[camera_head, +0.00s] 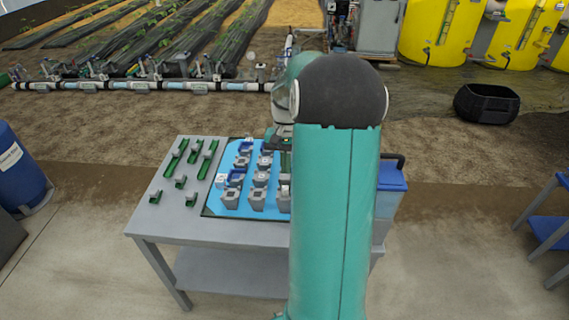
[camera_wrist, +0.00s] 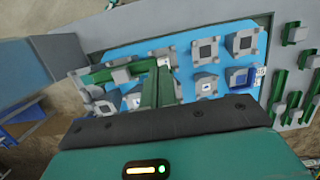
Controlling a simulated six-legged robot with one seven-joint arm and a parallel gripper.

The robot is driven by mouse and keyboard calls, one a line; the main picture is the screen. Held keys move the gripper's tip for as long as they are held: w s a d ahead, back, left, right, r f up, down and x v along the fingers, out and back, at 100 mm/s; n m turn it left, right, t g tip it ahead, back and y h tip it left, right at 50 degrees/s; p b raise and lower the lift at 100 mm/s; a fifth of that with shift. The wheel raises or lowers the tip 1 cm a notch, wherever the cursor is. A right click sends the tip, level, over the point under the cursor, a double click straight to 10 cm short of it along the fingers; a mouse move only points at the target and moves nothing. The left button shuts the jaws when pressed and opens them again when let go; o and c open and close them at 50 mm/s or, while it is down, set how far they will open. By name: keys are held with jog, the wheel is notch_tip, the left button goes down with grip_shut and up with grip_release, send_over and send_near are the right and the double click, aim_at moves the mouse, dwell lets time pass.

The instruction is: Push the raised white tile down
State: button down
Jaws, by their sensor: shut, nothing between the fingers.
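A blue panel (camera_head: 270,210) on the grey table carries rows of grey square blocks, some with blue parts. In the wrist view the panel (camera_wrist: 215,50) lies below my gripper. Small white pieces show beside a blue block at the panel's left side (camera_head: 221,180), and in the wrist view (camera_wrist: 258,76). I cannot tell which white tile is raised; my arm hides the panel's right part. My gripper (camera_head: 285,160) is over the panel's right side. In the wrist view its green fingers (camera_wrist: 163,75) are shut and empty, covering some blocks. Contact with a block cannot be told.
Green holders with grey parts (camera_head: 190,158) stand on the table left of the panel. A blue-lidded bin (camera_head: 391,178) stands at the table's right. A blue barrel (camera_head: 18,170) is far left, and a blue-topped bench (camera_head: 548,232) far right. Open floor surrounds the table.

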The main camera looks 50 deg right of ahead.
aim_at(285, 190)
jog(key=shift+w+d+f, duration=0.1)
jog(key=shift+f, duration=3.45)
jog(key=shift+f, duration=1.8)
jog(key=shift+r, duration=4)
